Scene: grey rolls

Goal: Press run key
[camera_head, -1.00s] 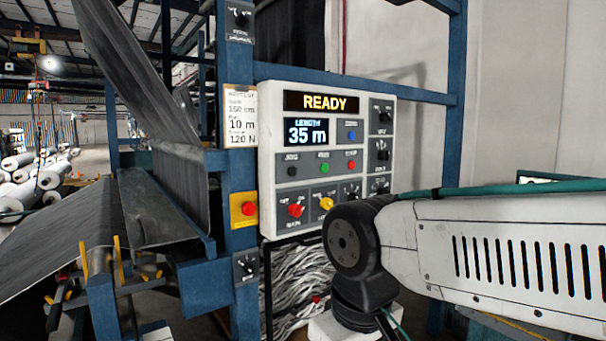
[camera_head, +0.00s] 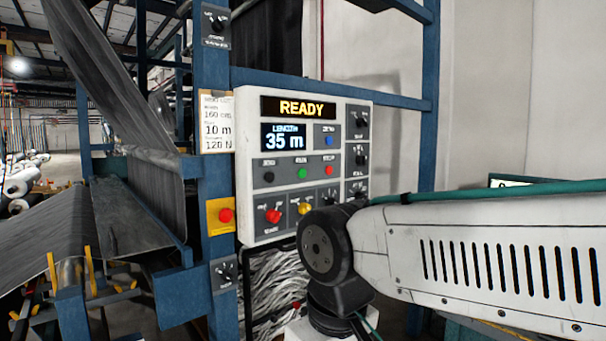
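A white control panel (camera_head: 248,190) hangs on the blue frame in the middle of the view. Its top display (camera_head: 307,108) reads READY and the length display (camera_head: 284,138) reads 35 m. Below is a row of three buttons: a black one (camera_head: 269,177), a green one (camera_head: 302,173) and a red one (camera_head: 333,171). Their small labels are blurred; the green one's cannot be read surely. A blue button (camera_head: 329,140) sits above them. My arm's links cover the panel's lower right corner. My gripper is out of view.
A red knob (camera_head: 273,215) and a yellow knob (camera_head: 305,208) sit low on the panel. A red button on a yellow plate (camera_head: 213,228) is on the post at left. Grey fabric (camera_head: 40,235) runs through the machine at left. A pale wall stands behind at right.

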